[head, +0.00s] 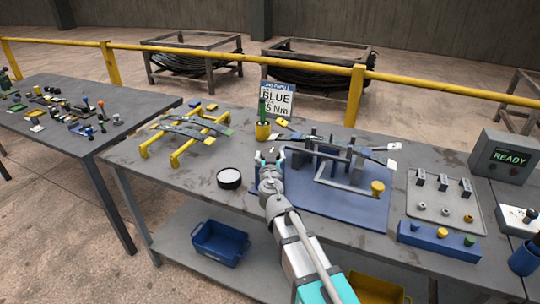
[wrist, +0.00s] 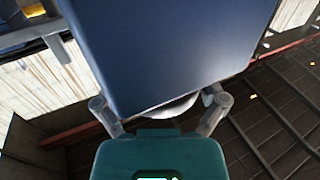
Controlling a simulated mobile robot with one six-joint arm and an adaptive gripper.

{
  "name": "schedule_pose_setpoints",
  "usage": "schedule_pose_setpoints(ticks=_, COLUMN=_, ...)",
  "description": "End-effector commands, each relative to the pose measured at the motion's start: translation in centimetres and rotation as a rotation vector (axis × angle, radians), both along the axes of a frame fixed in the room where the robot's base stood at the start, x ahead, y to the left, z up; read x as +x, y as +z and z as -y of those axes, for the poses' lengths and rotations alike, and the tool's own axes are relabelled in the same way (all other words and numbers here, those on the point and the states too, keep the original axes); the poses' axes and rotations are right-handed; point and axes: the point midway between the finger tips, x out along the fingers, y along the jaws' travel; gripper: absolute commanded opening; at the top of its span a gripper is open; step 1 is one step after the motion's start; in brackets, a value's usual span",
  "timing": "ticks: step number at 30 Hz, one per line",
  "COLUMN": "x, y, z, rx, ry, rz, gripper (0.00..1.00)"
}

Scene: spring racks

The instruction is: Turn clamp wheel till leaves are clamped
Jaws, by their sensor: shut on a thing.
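My gripper (head: 269,156) is at the left side of the blue clamp fixture (head: 335,207) on the middle table. In the wrist view its fingers (wrist: 160,104) are on either side of a pale grey rounded part (wrist: 178,108), which looks like the clamp wheel. A large blue block face (wrist: 160,45) hides most of it. In the head view the wheel is hidden by my gripper. Dark leaves (head: 371,156) lie across the fixture between grey uprights; I cannot tell how tightly they are held. A grey crank bar with a yellow knob (head: 377,187) is at the fixture's front right.
Yellow stands with leaves (head: 185,135) are at the back left. A sign reading BLUE (head: 277,101) stands behind the fixture. A grey tray (head: 447,201), a blue block (head: 439,241) and a READY box (head: 505,157) are right.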

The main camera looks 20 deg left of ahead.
Motion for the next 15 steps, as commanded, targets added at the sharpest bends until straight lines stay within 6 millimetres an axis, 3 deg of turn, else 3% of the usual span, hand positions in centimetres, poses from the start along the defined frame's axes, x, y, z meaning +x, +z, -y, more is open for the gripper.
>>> schedule_pose_setpoints(ticks=9, x=-0.15, y=-0.04, z=0.01, rx=0.001, ry=0.001, rz=0.0, gripper=0.44)
schedule_pose_setpoints(ticks=10, x=-0.15, y=-0.04, z=0.01, rx=0.001, ry=0.001, rz=0.0, gripper=0.97)
schedule_pose_setpoints(ticks=15, x=-0.1, y=-0.03, z=0.01, rx=0.001, ry=0.001, rz=0.0, gripper=1.0)
